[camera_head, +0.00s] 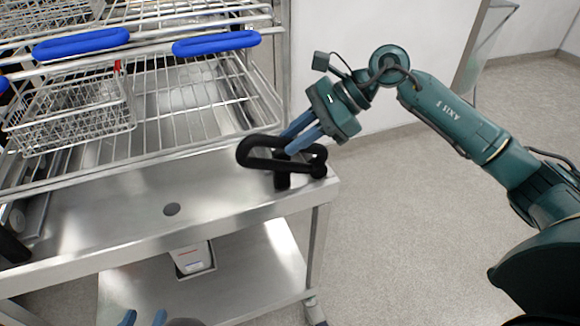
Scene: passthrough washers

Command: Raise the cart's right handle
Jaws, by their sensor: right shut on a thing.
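The steel cart (120,208) stands in front of me with a flat top and a lower shelf. Its right handle (262,167) is a black loop on a short black post at the cart's right end. The loop stands above the cart top. My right gripper (287,145) reaches in from the right, and its blue fingers are shut on the loop. The fingers hide part of the loop. My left gripper (143,318) shows only as two blue fingertips at the bottom edge, apart, with nothing seen between them.
Behind the cart is a rack (180,85) with wire shelves and blue handles (216,43). A wire basket (72,115) sits on it at the left. A black part (12,246) shows at the cart's left end. A white container (192,259) is below the top. Floor at right is clear.

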